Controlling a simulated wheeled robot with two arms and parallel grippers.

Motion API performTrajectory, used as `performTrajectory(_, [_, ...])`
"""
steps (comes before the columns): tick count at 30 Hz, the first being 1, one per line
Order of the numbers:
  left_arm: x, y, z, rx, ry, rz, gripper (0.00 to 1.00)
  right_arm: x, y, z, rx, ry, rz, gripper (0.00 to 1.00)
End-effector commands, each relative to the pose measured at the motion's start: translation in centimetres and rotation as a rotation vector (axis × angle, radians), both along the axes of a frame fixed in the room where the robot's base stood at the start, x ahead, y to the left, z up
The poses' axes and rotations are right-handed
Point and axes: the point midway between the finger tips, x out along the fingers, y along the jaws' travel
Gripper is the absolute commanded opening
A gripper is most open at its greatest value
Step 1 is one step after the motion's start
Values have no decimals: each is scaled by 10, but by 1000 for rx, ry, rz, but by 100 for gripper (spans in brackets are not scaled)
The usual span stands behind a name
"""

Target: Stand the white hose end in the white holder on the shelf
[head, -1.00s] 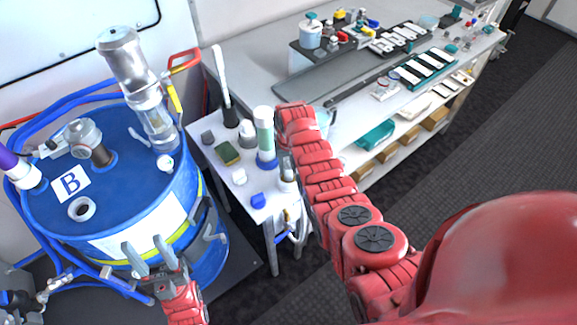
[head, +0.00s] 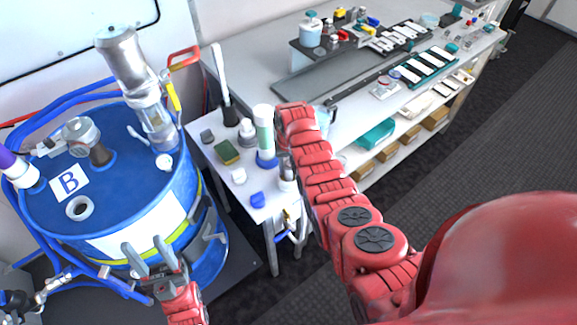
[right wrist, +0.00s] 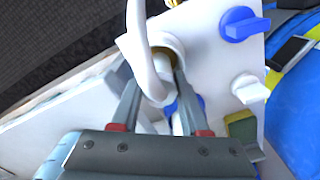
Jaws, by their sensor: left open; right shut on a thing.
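My right gripper (right wrist: 157,88) is shut on the white hose end (right wrist: 154,84), with the white hose curving up from it in the right wrist view. A pale round rim, seemingly the white holder (right wrist: 168,42), shows right beside the hose end; I cannot tell whether the end is inside it or above it. In the head view the right gripper (head: 284,160) is at the right edge of the small white shelf (head: 222,178), partly hidden by my arm. A white cylinder, likely the holder (head: 288,184), stands below it. My left gripper (head: 142,252) is open and empty before the blue drum.
The blue drum (head: 125,175) stands left. A workbench (head: 255,50) with trays lies behind my right arm.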

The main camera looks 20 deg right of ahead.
Motion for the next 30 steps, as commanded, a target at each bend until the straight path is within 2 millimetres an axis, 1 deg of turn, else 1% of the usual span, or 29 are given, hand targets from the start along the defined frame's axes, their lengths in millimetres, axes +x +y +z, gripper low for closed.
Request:
performTrajectory(6, [0, 0, -4, 0, 0, 0, 50, 0, 0, -5, 0, -1, 0, 0])
performTrajectory(7, [0, 0, -4, 0, 0, 0, 50, 0, 0, -4, 0, -1, 0, 48])
performTrajectory(9, [0, 0, -3, 0, 0, 0, 50, 0, 0, -4, 0, -1, 0, 57])
performTrajectory(18, [0, 0, -2, 0, 0, 0, 50, 0, 0, -2, 0, -1, 0, 57])
performTrajectory(30, [0, 0, 16, 0, 0, 0, 50, 0, 0, 32, 0, -1, 0, 57])
